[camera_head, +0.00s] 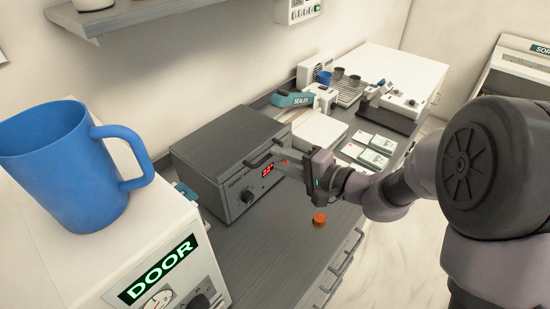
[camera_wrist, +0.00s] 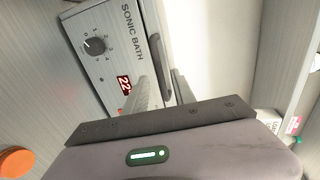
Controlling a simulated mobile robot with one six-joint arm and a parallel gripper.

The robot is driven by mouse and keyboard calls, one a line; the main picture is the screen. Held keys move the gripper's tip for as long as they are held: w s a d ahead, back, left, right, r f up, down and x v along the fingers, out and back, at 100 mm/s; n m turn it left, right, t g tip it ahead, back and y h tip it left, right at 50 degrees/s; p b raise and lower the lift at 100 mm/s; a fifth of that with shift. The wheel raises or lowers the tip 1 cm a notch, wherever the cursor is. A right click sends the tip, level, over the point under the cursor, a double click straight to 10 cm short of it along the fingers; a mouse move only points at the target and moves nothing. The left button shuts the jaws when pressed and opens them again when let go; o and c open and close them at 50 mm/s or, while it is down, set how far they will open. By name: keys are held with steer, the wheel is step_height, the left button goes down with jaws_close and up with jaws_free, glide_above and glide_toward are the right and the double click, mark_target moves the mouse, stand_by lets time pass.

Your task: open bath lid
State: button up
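The sonic bath (camera_head: 240,195) is a grey box on the counter, with a knob, a red display and a dark grey flat lid (camera_head: 225,140). The lid lies shut on top. A dark bar handle (camera_head: 258,160) sits at its front edge; it also shows in the wrist view (camera_wrist: 155,45). My gripper (camera_head: 277,158) reaches in from the right, in front of the bath, its fingertips at the handle. In the wrist view its two fingers (camera_wrist: 164,82) stand apart, with the lower end of the handle seen between them. Contact is not clear.
A blue mug (camera_head: 65,170) stands on a white device (camera_head: 110,255) at the near left. An orange cap (camera_head: 319,219) lies on the counter right of the bath. A sealer (camera_head: 293,100), white packs (camera_head: 365,152) and a rack with cups fill the counter behind. A shelf (camera_head: 130,15) hangs above.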

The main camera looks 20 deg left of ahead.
steer(key=shift+x, duration=1.45)
jaws_close()
stand_by(0.3)
